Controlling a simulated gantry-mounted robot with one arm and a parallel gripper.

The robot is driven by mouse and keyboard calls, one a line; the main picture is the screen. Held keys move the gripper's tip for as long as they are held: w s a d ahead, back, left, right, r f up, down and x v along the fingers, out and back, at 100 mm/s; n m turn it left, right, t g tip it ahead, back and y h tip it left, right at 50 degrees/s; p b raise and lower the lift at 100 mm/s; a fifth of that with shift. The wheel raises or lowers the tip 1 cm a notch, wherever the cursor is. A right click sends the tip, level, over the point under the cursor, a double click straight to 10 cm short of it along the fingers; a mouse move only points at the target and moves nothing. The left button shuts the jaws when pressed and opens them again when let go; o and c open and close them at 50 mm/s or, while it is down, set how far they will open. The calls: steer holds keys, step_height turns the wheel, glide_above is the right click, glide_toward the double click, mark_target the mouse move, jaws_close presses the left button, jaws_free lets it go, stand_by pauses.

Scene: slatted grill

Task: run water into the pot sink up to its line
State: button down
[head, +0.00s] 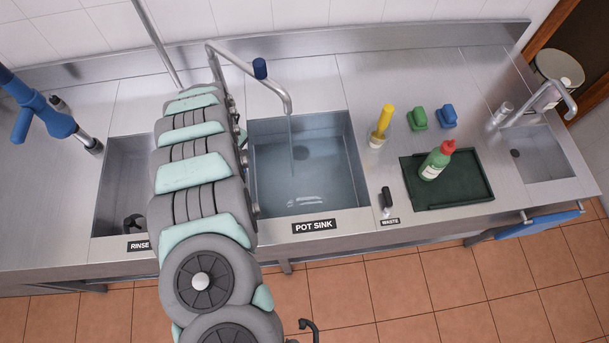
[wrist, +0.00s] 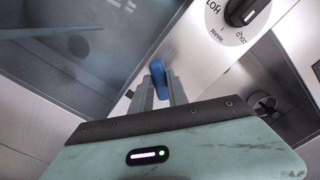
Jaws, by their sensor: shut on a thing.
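The pot sink (head: 262,165), labelled POT SINK (head: 314,226) on its front edge, holds clear bluish water (head: 325,175). A thin stream (head: 291,140) falls from the steel spout (head: 245,68) into it. In the wrist view, my gripper (wrist: 158,85) is shut on a blue handle (wrist: 158,72); my arm hides this grip in the head view. A dial (wrist: 240,12) marked HOT, WARM and COLD is beside it. I cannot make out the fill line.
The rinse sink (head: 115,185) is left of my arm. A black lever (head: 387,200) stands by the WASTE label (head: 390,222).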

steer(key=shift+w+d+f+n+b, duration=0.1)
steer(key=shift+w+d+n+b, duration=0.2)
steer(key=shift+n+b, duration=0.4)
steer(key=shift+w+a+n, duration=0.1)
steer(key=shift+n, duration=0.4)
steer(key=shift+w+n+b, duration=0.25)
steer(key=shift+n+b, duration=0.1)
steer(key=shift+n, duration=0.45)
stand_by(6.0)
